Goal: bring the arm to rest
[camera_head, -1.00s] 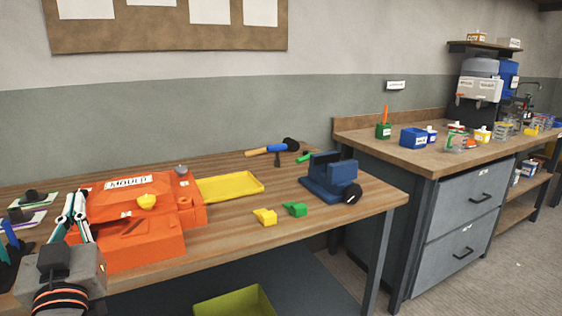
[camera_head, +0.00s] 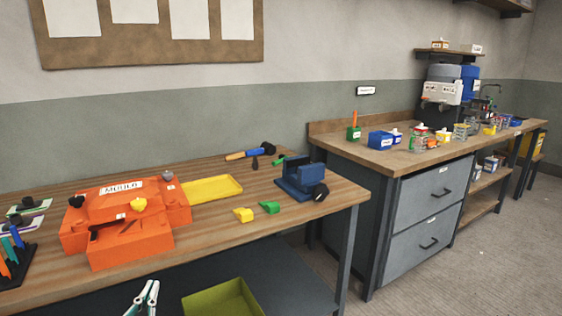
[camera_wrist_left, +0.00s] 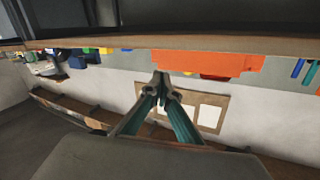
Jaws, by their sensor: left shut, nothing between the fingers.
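My left gripper (camera_head: 142,298) shows at the bottom edge of the head view, low in front of the workbench. Its fingers are together and nothing is between them. The left wrist view shows the same closed fingers (camera_wrist_left: 161,84) below the bench edge in a tilted, upside-down picture. The orange mould (camera_head: 125,222) stands on the bench behind and above the gripper, apart from it. My right gripper is not in these views.
The wooden workbench (camera_head: 215,235) has its front edge close to my arm. A green bin (camera_head: 222,300) stands below, right of the gripper. A yellow tray (camera_head: 213,188), a blue vise (camera_head: 300,182) and small blocks are on the bench. A drawer cabinet (camera_head: 425,210) stands at right.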

